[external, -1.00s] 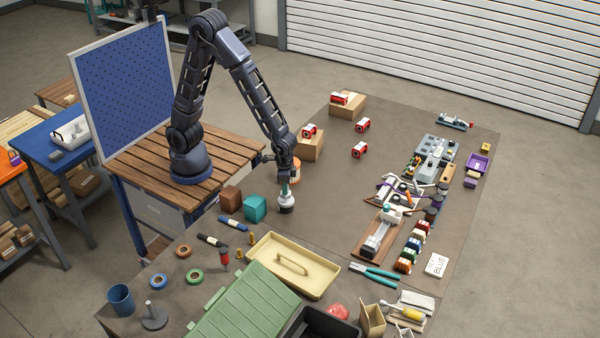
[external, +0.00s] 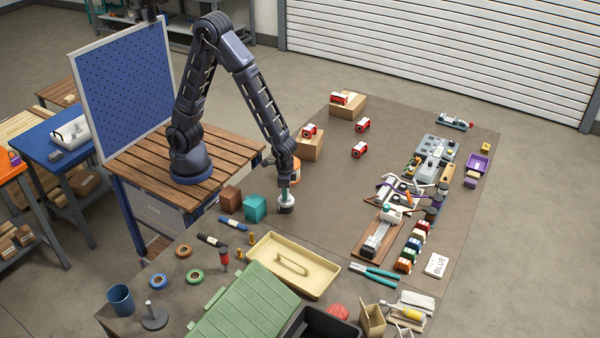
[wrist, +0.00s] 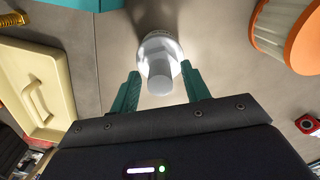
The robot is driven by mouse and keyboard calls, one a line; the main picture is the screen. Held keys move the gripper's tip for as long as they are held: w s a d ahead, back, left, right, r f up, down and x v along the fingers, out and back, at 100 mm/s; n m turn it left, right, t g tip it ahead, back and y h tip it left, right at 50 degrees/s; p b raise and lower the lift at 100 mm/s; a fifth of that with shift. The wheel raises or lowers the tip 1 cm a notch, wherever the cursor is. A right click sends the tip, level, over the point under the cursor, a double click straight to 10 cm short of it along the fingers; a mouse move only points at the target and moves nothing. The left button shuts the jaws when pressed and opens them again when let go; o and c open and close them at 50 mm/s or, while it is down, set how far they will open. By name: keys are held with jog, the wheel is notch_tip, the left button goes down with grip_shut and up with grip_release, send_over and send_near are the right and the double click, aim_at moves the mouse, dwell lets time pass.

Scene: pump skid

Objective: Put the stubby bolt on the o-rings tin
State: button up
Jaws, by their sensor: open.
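My gripper (external: 286,196) is low over the mat with its teal fingers apart. They also show in the wrist view (wrist: 162,88), one on each side of a silver-white piece (wrist: 160,62) with a short round stem and a wider round body. It stands upright on the mat (external: 287,206), its base dark in the external view; I cannot tell if it is the task's bolt. Two small brass bolts (external: 252,239) (external: 238,255) stand left of the cream tray. One threaded brass piece (wrist: 22,10) shows in the wrist view. I cannot identify the o-rings tin.
An orange-rimmed pleated filter (wrist: 287,30) is close on the right in the wrist view. A teal block (external: 254,208) stands left of my gripper. The cream tray (external: 327,275) and green lid (external: 245,305) lie nearer the camera.

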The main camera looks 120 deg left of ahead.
notch_tip(320, 180, up, 11)
jog(key=s+d+r+m+t, duration=0.2)
jog(key=s+d+r+m, duration=0.1)
jog(key=s+r, duration=1.05)
jog(key=s+d+r+m+t, duration=0.1)
jog(key=s+r+m+t, duration=0.1)
jog(key=s+r, duration=0.4)
jog(key=s, duration=0.5)
jog(key=shift+s+d+t, duration=0.25)
jog(key=shift+s+t, duration=0.05)
jog(key=shift+o, duration=0.4)
jog(key=shift+r, duration=0.1)
